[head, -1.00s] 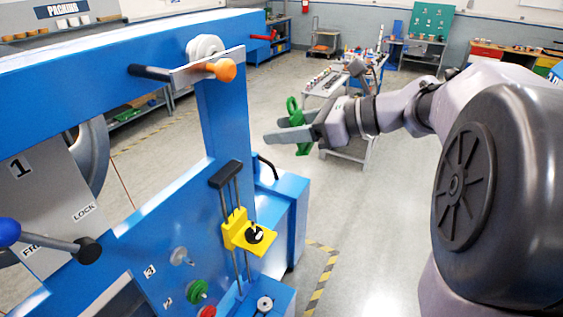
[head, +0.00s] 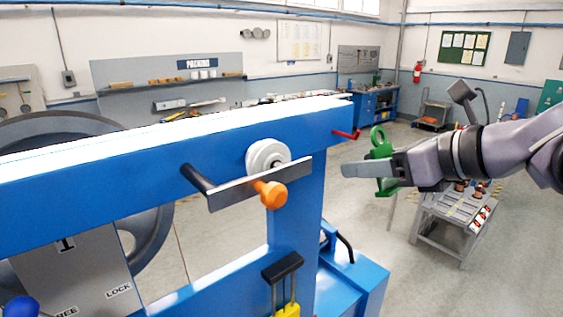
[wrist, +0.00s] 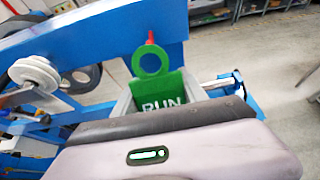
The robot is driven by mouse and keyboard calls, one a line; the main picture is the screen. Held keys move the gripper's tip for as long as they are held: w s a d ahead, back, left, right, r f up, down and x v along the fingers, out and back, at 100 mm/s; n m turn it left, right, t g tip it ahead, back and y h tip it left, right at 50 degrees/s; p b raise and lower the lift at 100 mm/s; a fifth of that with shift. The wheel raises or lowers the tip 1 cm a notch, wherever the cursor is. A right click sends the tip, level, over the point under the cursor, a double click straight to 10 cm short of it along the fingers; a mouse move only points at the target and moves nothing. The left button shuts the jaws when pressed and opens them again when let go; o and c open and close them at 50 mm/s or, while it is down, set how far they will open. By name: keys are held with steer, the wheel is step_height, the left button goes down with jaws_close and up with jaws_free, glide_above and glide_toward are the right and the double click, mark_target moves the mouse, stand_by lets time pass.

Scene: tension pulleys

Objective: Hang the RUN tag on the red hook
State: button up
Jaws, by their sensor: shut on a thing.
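My gripper (head: 372,169) is shut on the green RUN tag (head: 380,142), held in the air to the right of the blue frame's end. In the wrist view the RUN tag (wrist: 158,96) stands between my fingers, its lettering partly hidden below and its round ring (wrist: 151,61) pointing up. The red hook (head: 346,134) sticks out from the right end of the blue beam, just left of the tag in the head view. In the wrist view the red hook (wrist: 150,38) shows right above the ring. The tag appears apart from the hook; the depth between them is hard to tell.
The blue frame (head: 300,215) carries a white pulley (head: 267,156) and a lever with an orange knob (head: 271,193) left of my gripper. A grey cart (head: 450,222) with small parts stands behind and below my arm. The floor between is clear.

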steer(key=r+x, duration=0.1)
steer(key=x, duration=0.5)
steer(key=shift+w+a+b, duration=0.2)
steer(key=shift+w+b, duration=0.05)
steer(key=shift+b, duration=0.05)
steer(key=shift+f, duration=0.1)
stand_by(0.5)
steer(key=o, duration=1.6)
steer(key=shift+c, duration=0.2)
